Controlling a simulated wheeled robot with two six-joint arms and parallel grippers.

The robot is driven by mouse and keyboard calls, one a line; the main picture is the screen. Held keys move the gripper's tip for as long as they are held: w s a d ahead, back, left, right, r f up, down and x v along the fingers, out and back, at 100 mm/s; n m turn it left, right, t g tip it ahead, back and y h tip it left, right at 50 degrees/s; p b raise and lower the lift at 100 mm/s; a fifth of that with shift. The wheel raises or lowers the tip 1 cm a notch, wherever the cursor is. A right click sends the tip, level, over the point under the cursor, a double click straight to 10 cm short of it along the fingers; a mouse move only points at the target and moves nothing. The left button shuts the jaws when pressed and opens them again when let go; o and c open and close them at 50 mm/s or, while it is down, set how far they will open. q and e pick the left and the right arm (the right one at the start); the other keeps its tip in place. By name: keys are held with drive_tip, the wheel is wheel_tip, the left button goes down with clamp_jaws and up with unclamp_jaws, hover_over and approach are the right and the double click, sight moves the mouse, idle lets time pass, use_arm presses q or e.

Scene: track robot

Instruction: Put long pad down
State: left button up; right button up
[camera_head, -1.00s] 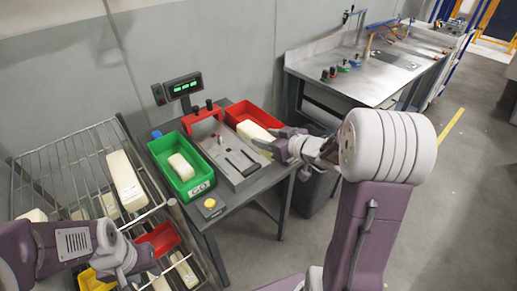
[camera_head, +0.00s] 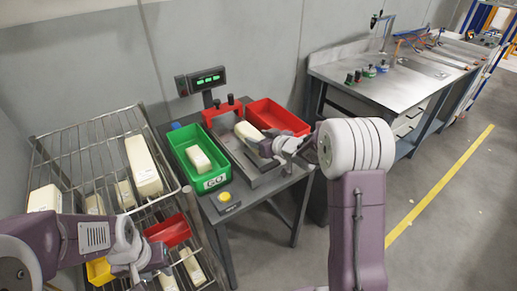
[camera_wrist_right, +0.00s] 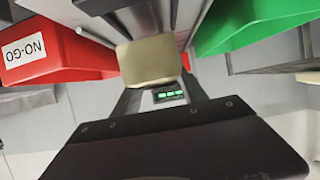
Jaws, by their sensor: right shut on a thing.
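My right gripper (camera_head: 264,145) is shut on a cream pad (camera_head: 247,131), held over the grey metal fixture (camera_head: 254,176) on the small table. In the right wrist view the pad (camera_wrist_right: 148,62) sits between the fingers of the gripper (camera_wrist_right: 157,92), with its end face towards the camera. Whether the pad touches the fixture I cannot tell. My left gripper (camera_head: 142,267) is low at the left, in front of the rack; its fingers are too unclear to judge.
The green GO bin (camera_head: 215,181), left of the fixture, holds a pad (camera_head: 198,157). The red bin (camera_head: 283,115), marked NO-GO in the wrist view (camera_wrist_right: 28,48), looks empty. A wire rack (camera_head: 92,143) holds several pads. A lit display (camera_head: 207,79) stands behind. A steel bench (camera_head: 385,77) is right.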

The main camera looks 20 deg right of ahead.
drive_tip(key=f, duration=0.2)
drive_tip(key=f+b, duration=0.1)
drive_tip(key=f, duration=0.1)
drive_tip(key=shift+s+b, duration=0.2)
drive_tip(key=shift+b, duration=0.1)
clamp_jaws()
drive_tip(key=shift+f, duration=0.1)
drive_tip(key=o, duration=1.2)
unclamp_jaws()
drive_tip(key=shift+c, duration=0.2)
drive_tip(key=shift+o, duration=1.1)
drive_tip(key=shift+w, duration=0.15)
drive_tip(key=shift+s+d+r, duration=0.1)
drive_tip(key=shift+s+r, duration=0.1)
drive_tip(key=shift+r, duration=0.05)
drive_tip(key=p+v, duration=0.2)
drive_tip(key=v, duration=0.9)
drive_tip(key=shift+s, duration=0.3)
